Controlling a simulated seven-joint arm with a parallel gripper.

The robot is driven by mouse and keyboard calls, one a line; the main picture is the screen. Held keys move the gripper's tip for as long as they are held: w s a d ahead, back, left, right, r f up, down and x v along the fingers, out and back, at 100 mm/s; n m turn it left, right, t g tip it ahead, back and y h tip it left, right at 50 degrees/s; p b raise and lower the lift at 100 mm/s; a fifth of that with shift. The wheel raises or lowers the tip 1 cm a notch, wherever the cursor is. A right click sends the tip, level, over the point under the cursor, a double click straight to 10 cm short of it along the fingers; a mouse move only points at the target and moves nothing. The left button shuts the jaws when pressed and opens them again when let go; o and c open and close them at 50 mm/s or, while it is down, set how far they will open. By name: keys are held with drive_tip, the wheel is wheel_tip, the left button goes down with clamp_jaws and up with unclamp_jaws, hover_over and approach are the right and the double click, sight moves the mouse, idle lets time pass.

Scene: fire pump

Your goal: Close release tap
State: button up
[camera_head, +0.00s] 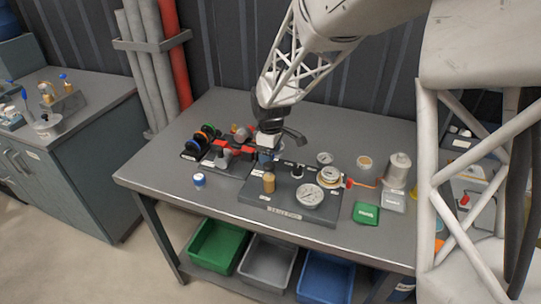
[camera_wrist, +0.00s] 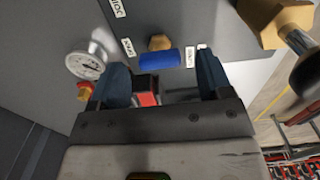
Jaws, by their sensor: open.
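A small tap with a blue handle (camera_wrist: 160,58) and a brass body (camera_wrist: 160,43) shows in the wrist view, between small white labels on a dark grey panel. I take it for the release tap, but the labels are too blurred to read. My gripper (camera_wrist: 163,63) is open, with one dark finger on either side of the blue handle. I cannot tell whether the fingers touch it. In the head view my gripper (camera_head: 268,148) is low over the pump unit and largely hides the tap. The dark pump base (camera_head: 253,208) carries gauges and a brass fitting.
A dial gauge (camera_wrist: 88,65) lies left of my fingers in the wrist view, and a red part (camera_wrist: 147,97) shows between them. In the head view, red handles (camera_head: 222,150) stand left of my gripper. A white-faced gauge (camera_head: 310,196) stands right. The table's front left is mostly clear.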

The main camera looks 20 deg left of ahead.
drive_tip(key=shift+f, duration=0.55)
drive_tip(key=shift+c, duration=0.4)
drive_tip(key=c, duration=0.8)
drive_tip(key=shift+c, duration=0.2)
